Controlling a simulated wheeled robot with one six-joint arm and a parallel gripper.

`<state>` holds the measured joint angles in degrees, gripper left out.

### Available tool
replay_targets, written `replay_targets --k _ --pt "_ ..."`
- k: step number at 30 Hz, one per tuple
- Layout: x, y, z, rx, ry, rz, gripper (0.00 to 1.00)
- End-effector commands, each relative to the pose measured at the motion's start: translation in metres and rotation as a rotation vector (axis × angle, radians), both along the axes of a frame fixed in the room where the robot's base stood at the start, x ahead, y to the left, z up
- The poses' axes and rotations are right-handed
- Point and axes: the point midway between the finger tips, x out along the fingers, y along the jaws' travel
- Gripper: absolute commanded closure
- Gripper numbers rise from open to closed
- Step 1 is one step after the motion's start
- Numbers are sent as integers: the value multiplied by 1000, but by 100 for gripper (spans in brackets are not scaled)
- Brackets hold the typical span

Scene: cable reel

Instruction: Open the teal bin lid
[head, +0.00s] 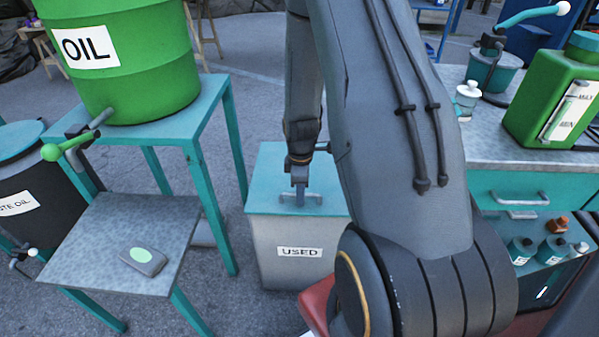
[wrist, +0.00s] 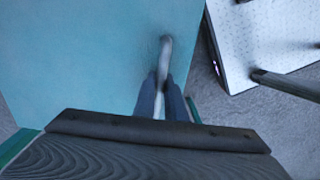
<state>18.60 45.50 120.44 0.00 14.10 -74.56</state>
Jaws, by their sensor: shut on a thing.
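The grey bin (head: 268,262) labelled "USED" stands on the floor in the head view with its flat teal lid (head: 268,172) on top. The lid looks down on the bin. A grey bar handle (head: 312,196) sits on the lid. My gripper (head: 300,197) points down at the handle and is shut on it. In the wrist view the teal lid (wrist: 70,60) fills the left and middle. The pale handle (wrist: 165,52) runs between the fingers of my gripper (wrist: 162,95). My arm hides the bin's right side in the head view.
A green oil drum (head: 135,75) stands on a teal stand at the left, with a low grey shelf (head: 125,240) before it. A dark waste oil drum (head: 35,185) is at far left. A workbench (head: 500,140) with a green can (head: 555,100) is right.

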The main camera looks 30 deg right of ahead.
Motion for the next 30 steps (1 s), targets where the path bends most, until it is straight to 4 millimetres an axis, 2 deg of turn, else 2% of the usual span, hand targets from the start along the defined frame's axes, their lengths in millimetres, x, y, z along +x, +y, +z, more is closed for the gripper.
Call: replay_targets --k 21,30 --pt "12 -8 57 -2 -7 0 100" --pt "15 -10 66 -2 -5 0 100"
